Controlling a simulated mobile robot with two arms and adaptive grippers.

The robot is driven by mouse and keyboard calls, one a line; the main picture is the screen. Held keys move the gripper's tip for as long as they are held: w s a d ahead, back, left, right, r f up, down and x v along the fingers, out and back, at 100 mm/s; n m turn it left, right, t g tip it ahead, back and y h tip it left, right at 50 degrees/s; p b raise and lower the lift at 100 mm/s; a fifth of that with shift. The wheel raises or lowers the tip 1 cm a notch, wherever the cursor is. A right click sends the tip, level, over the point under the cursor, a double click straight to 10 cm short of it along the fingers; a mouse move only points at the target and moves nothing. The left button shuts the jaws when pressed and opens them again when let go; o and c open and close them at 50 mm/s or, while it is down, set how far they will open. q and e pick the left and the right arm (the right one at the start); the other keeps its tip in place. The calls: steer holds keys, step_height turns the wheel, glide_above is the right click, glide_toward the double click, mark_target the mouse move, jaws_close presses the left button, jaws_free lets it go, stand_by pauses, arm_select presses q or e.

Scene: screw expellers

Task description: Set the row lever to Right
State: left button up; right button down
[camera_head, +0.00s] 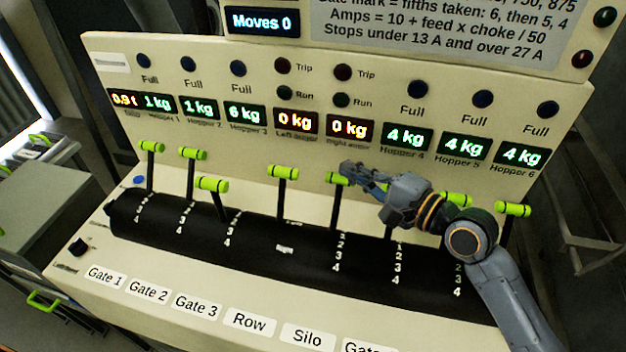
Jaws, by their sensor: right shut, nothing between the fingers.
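The row lever (284,172) has a bright green cross handle on a black stem and stands upright in the black slotted drum, in line with the Row label (250,321). My right gripper (347,168) is shut and empty. It is right of the row lever and apart from it in the picture, at the green handle of the Silo lever (331,179). I cannot tell whether it touches that handle. My left gripper is not in view.
Gate levers (192,154) stand to the left, one tilted lower (212,184). More levers (513,208) stand to the right, partly behind my arm. The back panel (430,75) carries lamps and displays; "Moves 0" (262,22) is lit above.

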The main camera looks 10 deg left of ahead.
step_height(320, 180, down, 6)
steer(key=b, duration=0.5)
steer(key=shift+w+a+f, duration=0.15)
steer(key=shift+w+a, duration=0.05)
steer(key=shift+a, duration=0.05)
steer(key=shift+a, duration=0.15)
steer(key=p+x, duration=0.1)
steer(key=x, duration=0.8)
steer(key=shift+w+a+p, duration=0.2)
steer(key=shift+a+p, duration=0.15)
